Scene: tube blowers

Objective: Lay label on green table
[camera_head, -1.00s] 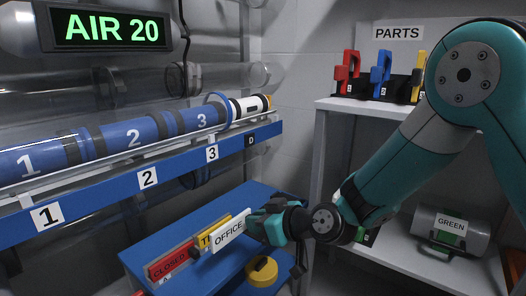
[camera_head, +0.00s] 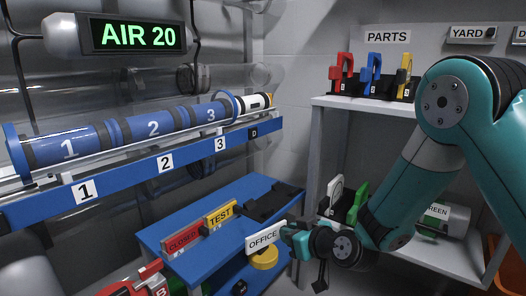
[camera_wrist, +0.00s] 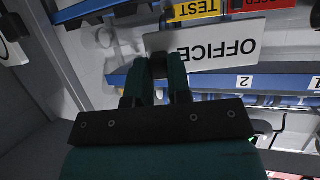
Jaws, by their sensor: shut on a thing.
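My gripper (camera_head: 288,234) is shut on a white label reading OFFICE (camera_head: 262,238). The label is held upright in front of the right part of the blue table (camera_head: 262,190), clear of the other labels. In the wrist view the two fingers (camera_wrist: 166,66) grip the label (camera_wrist: 225,45) at one end, and its text appears upside down. No green table shows in these frames.
A red CLOSED label (camera_head: 181,243) and a yellow TEST label (camera_head: 220,214) stand on the blue table. A yellow round piece (camera_head: 265,258) is below the held label. A shelf with PARTS tools (camera_head: 371,72) and a GREEN canister (camera_head: 452,222) stands right.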

